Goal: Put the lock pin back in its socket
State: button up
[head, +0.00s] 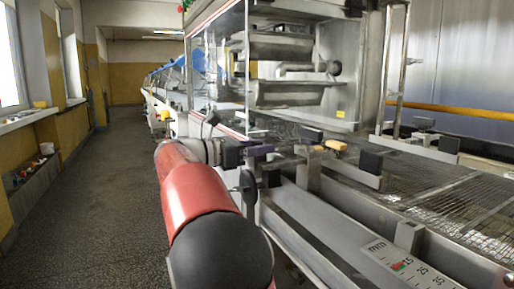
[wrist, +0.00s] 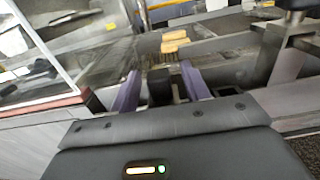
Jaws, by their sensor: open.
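My gripper (wrist: 162,84) is open in the wrist view, its two purple fingers apart on either side of a small black block (wrist: 160,88). I cannot tell whether the fingers touch this block or what it belongs to. In the head view my gripper (head: 262,151) is at the near side of the machine, beside the mesh belt, and partly hidden by my own arm. I cannot clearly pick out the lock pin or its socket in either view. A black knob on a stem (head: 247,185) hangs just below my gripper in the head view.
The wire mesh belt (head: 462,213) runs to the right, with a metal rail and millimetre scale (head: 400,264) in front. Tan blocks (wrist: 175,41) lie beyond my fingers. A clear-panelled housing (head: 217,70) stands behind. The floor aisle (head: 95,200) at left is free.

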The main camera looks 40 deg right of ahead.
jog(key=shift+a, duration=0.1)
jog(key=v, duration=0.7)
jog(key=shift+a, duration=0.35)
jog(key=shift+w, duration=0.1)
